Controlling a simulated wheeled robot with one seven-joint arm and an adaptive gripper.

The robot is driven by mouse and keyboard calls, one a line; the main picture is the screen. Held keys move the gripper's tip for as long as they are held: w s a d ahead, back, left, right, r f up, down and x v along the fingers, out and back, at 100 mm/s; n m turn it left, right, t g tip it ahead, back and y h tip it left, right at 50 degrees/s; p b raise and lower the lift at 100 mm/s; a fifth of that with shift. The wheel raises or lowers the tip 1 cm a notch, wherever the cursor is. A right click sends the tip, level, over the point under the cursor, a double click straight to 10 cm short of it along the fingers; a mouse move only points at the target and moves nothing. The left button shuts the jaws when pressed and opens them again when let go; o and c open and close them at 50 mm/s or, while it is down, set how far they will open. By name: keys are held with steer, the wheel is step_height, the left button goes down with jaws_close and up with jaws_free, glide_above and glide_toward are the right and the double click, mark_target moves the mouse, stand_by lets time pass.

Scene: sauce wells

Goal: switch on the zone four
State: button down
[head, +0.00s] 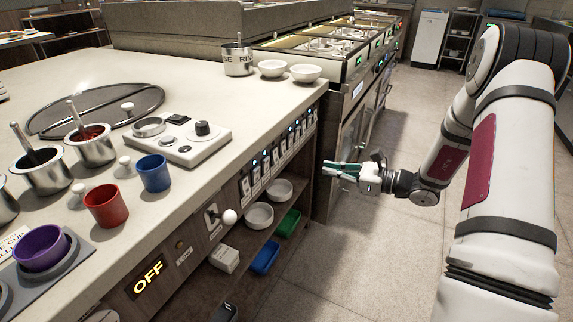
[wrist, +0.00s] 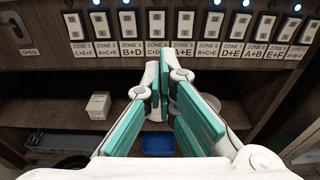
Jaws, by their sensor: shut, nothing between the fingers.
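The zone four switch (wrist: 156,24) is a pale rocker in the row on the dark wooden panel (wrist: 40,75), with its label partly hidden by a fingertip in the wrist view. No blue light shows above it, though the picture's top edge cuts close there. My gripper (wrist: 160,68) is shut and empty, its green-padded fingers pointing toward the panel just below the zone four and zone five labels. In the head view my gripper (head: 345,169) is to the right of the switch row (head: 274,160), apart from it over the aisle.
Several neighbouring switches, such as zone three (wrist: 128,25) and zone five (wrist: 185,25), sit close on either side; some show blue lights. Below are shelves with a blue bin (wrist: 158,145) and a white box (wrist: 99,105). A white-knobbed lever (head: 229,216) sticks out left of the row.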

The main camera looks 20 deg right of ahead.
mark_target(278, 161)
steer(key=b+x, duration=0.4)
steer(key=x, duration=1)
steer(key=shift+a+f+b, duration=0.1)
steer(key=shift+f+b, duration=0.05)
steer(key=shift+b, duration=0.2)
